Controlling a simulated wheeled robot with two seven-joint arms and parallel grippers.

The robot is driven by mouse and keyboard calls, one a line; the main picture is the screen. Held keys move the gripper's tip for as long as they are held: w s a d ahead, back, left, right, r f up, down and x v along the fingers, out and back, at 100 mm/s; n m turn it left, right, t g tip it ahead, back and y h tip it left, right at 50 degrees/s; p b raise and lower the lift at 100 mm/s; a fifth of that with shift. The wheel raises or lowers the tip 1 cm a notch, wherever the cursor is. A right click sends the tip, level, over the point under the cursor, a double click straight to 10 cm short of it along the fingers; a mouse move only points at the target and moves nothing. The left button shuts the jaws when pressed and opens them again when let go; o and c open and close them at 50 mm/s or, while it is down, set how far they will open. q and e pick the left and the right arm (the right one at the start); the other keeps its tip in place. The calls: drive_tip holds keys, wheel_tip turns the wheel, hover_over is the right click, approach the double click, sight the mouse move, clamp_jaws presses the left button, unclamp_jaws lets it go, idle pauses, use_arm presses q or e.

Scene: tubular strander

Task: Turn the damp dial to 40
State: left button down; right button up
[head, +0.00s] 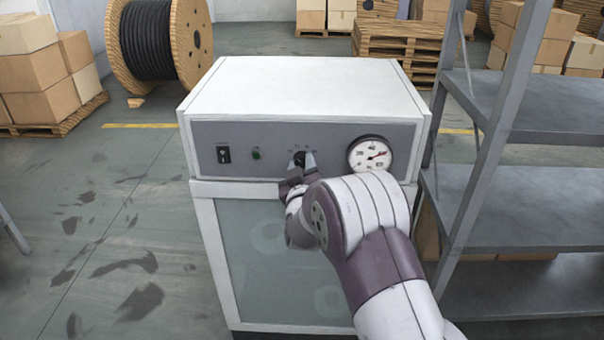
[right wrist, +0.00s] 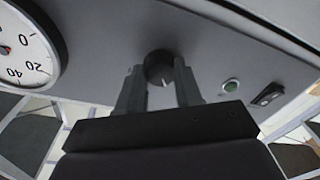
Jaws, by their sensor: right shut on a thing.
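The damp dial is a small black knob (head: 300,158) on the grey front panel (head: 270,136) of a white cabinet. In the right wrist view the knob (right wrist: 158,68) sits between the two fingers of my right gripper (right wrist: 160,84), and a light pointer mark shows on its face. My right gripper (head: 300,166) is shut on the knob. The scale marks around the knob are too small to read. A round white gauge (head: 370,154) with a red needle is to the right of the knob. My left gripper is not in view.
A black switch (head: 223,154) and a green button (head: 256,155) are on the panel left of the knob. A grey metal shelf (head: 530,205) stands close on the right. A cable spool (head: 180,45) and boxes (head: 35,70) are behind.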

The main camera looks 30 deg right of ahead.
drive_tip(key=m+b, duration=0.6)
drive_tip(key=shift+f+m, duration=0.3)
drive_tip(key=shift+f, duration=0.1)
drive_tip(key=m+b, duration=0.3)
drive_tip(key=m, duration=0.1)
drive_tip(key=shift+a+r+h, duration=0.1)
drive_tip(key=shift+h, duration=0.3)
drive_tip(key=shift+r+m+b, duration=0.15)
drive_tip(key=shift+m+b, duration=0.65)
drive_tip(key=shift+m, duration=0.1)
drive_tip(key=o, duration=1)
drive_tip(key=shift+o, duration=0.2)
drive_tip(key=p+v, duration=0.1)
drive_tip(key=v, duration=1.1)
drive_tip(key=shift+s+a, duration=0.2)
drive_tip(key=shift+s, duration=0.1)
